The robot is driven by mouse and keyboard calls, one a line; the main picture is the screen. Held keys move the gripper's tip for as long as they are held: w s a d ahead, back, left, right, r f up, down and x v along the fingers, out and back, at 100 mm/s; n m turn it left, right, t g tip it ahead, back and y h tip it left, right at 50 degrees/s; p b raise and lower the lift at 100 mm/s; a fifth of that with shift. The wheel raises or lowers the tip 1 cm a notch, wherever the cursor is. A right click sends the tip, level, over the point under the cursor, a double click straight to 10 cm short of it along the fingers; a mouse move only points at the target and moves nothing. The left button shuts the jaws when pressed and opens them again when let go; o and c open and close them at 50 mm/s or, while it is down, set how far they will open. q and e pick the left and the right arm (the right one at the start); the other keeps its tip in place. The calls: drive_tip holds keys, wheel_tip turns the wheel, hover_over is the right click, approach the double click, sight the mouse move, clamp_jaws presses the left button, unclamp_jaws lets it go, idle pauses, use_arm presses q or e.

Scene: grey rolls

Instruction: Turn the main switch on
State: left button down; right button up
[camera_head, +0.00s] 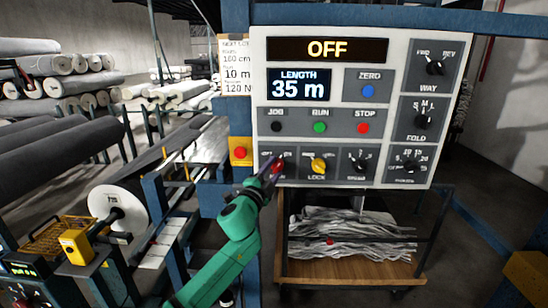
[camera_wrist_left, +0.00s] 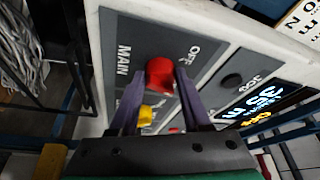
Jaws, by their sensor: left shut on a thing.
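The main switch is a red knob (camera_head: 278,168) at the lower left of the white control panel (camera_head: 262,60). In the left wrist view the red knob (camera_wrist_left: 160,73) sits between the two finger tips, with OFF and MAIN printed beside it. My left gripper (camera_head: 271,174) is shut on this knob, and its fingers partly cover it in the head view. The top display (camera_head: 328,49) reads OFF. My right gripper is not in view.
The yellow LOCK knob (camera_head: 319,165) is close on the right of the main switch, with a red button box (camera_head: 240,152) on the left. JOG, RUN and STOP buttons are above. A cart (camera_head: 350,270) of crumpled grey material stands below; grey rolls (camera_head: 60,92) lie at left.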

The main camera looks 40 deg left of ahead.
use_arm(q)
drive_tip(key=m+p, duration=0.1)
drive_tip(key=p, duration=0.1)
drive_tip(key=m+g+p, duration=0.1)
drive_tip(key=m+p, duration=0.1)
drive_tip(key=shift+r+h+p, duration=0.3)
drive_tip(key=shift+r+p, duration=0.05)
drive_tip(key=shift+f+m+p, duration=0.15)
drive_tip(key=shift+m+p, duration=0.4)
drive_tip(key=shift+m, duration=0.15)
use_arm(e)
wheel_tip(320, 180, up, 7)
use_arm(q)
drive_tip(key=shift+g, duration=0.3)
drive_tip(key=shift+c, duration=1.8)
unclamp_jaws()
drive_tip(key=b+v, duration=0.2)
drive_tip(key=v, duration=1.2)
drive_tip(key=shift+s+b, duration=0.35)
drive_tip(key=shift+b, duration=0.05)
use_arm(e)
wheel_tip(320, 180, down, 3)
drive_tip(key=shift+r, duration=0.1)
